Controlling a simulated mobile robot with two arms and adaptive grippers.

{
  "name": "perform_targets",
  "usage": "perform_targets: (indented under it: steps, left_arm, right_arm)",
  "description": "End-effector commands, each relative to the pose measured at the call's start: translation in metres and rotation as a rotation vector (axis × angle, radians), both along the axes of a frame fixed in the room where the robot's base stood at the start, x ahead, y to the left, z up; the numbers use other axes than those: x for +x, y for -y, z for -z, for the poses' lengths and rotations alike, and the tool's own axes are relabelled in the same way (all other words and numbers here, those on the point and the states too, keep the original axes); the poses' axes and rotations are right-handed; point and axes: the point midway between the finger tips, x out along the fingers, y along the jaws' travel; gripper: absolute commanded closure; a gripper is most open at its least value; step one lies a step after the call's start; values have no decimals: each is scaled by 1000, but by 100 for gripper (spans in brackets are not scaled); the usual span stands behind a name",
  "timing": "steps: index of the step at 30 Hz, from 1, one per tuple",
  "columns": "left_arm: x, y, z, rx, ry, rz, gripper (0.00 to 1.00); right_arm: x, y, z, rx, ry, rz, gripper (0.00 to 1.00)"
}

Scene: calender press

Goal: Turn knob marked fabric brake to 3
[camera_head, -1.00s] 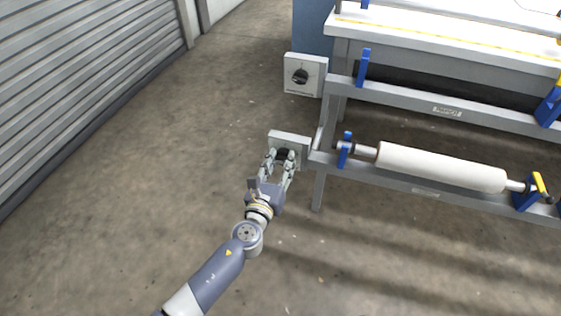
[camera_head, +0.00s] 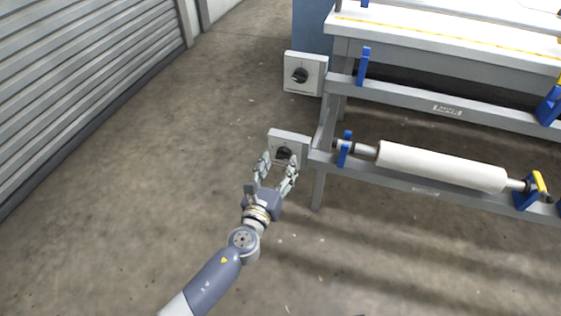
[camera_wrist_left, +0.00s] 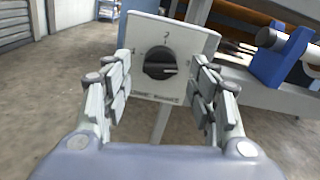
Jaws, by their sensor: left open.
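A black round knob (camera_wrist_left: 160,63) sits on a pale square panel (camera_wrist_left: 145,30) in the left wrist view. A "2" shows above the knob and a mark to its left; the lettering below is blurred. The knob's light pointer line points to the right. In the head view the same knob (camera_head: 283,153) is on the lower panel (camera_head: 290,136) at the frame's end. My left gripper (camera_head: 278,167) is open just in front of it. Its fingers (camera_wrist_left: 161,88) stand apart on either side of the knob, not touching it as far as I can see.
A second panel with a black knob (camera_head: 300,75) is mounted higher and farther back. A white roller (camera_head: 440,167) rests in blue brackets on the grey frame (camera_head: 400,180) at right. Open concrete floor (camera_head: 130,170) lies to the left, before a shutter (camera_head: 70,80).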

Motion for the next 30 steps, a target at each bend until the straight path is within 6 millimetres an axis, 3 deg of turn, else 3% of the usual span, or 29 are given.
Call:
perform_targets:
  steps: [9, 15, 30]
  left_arm:
    - [-66, -21, 1, 1, -4, 2, 46]
    - [-91, -29, 1, 2, -2, 0, 46]
    - [-96, -31, 0, 0, -1, 1, 46]
  right_arm:
    - [-1, 1, 0, -1, -2, 0, 100]
    - [-1, 1, 1, -1, -2, 0, 100]
    - [-1, 1, 1, -2, -2, 0, 100]
